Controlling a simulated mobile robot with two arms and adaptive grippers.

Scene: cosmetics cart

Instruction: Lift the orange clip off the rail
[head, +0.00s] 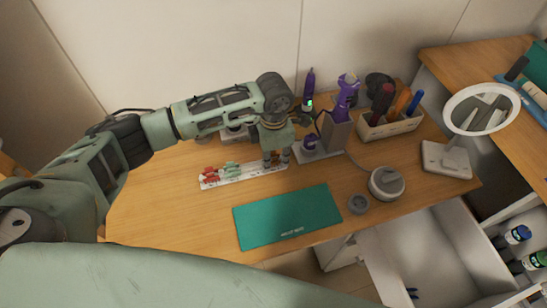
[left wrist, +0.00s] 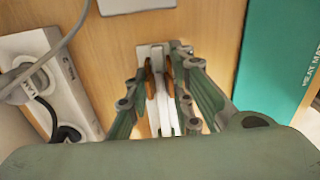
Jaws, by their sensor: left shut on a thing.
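My left gripper (head: 276,158) points down over the rail's right end. In the left wrist view its fingers (left wrist: 160,65) are closed in on the orange clip (left wrist: 150,86), with the white rail showing between and below them. I cannot tell whether the clip still touches the rail. The gripper hides the orange clip in the head view. My right gripper is out of view.
The teal heat mat (head: 285,215) lies in front. A tool holder (head: 392,126), round mirror (head: 482,110) and open drawer (head: 420,260) are farther right.

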